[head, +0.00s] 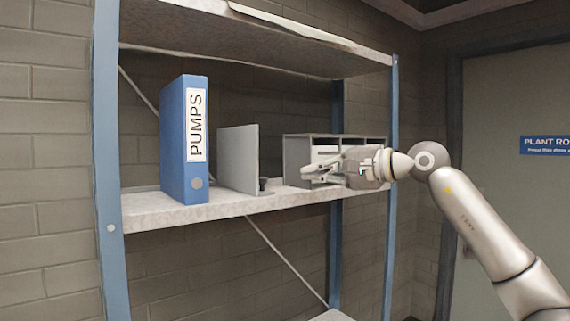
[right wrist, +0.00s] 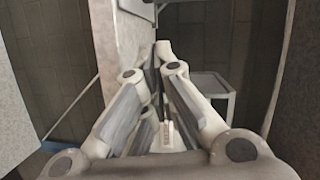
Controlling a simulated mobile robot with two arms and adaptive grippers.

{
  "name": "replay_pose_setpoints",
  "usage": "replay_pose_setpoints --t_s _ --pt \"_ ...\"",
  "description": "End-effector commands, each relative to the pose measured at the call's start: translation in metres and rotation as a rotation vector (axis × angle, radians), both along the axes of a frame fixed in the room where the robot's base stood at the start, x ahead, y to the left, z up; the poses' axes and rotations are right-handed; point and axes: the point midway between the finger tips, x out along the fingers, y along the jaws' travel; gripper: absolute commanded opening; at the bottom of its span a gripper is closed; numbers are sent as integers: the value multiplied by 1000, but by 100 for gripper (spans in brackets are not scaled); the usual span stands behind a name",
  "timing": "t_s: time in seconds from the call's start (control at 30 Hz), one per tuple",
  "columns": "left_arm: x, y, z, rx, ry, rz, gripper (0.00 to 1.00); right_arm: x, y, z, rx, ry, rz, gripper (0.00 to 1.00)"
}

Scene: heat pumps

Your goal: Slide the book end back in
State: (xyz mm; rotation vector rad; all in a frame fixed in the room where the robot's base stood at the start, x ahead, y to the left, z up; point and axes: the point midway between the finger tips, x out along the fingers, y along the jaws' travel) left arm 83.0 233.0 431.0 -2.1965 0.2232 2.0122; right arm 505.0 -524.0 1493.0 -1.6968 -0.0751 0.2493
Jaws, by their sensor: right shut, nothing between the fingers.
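The book end (head: 238,158) is a grey upright plate on the shelf, with a gap between it and the blue binder (head: 185,140) labelled PUMPS to its left. A small dark knob-like piece (head: 263,184) sits at the foot of the plate on its right. My right gripper (head: 305,171) is to the right of the book end, just above the shelf and apart from the plate. Its fingers are together and empty; the right wrist view (right wrist: 161,48) shows the tips meeting. My left gripper is not in view.
A grey compartment box (head: 310,143) stands on the shelf (head: 160,213) behind my right gripper, partly hidden by it. Blue posts (head: 107,160) frame the shelf, and another board (head: 260,35) hangs above. A door with a blue sign (head: 545,145) is at the right.

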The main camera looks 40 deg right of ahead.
Motion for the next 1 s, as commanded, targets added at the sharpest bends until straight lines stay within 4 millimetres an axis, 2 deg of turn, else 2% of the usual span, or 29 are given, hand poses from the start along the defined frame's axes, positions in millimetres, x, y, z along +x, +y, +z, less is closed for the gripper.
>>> replay_pose_setpoints --t_s 0.03,0.27,0.4,0.6,1.0 --pt "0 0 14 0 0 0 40 8 2 4 0 4 1 0" --pt "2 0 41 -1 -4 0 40 36 8 0 0 2 2 0" --pt "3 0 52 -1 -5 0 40 48 28 -6 -2 2 4 0" --pt "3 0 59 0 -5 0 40 55 38 -10 0 -1 2 0" --pt "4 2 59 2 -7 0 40 56 40 -12 0 -1 1 0"
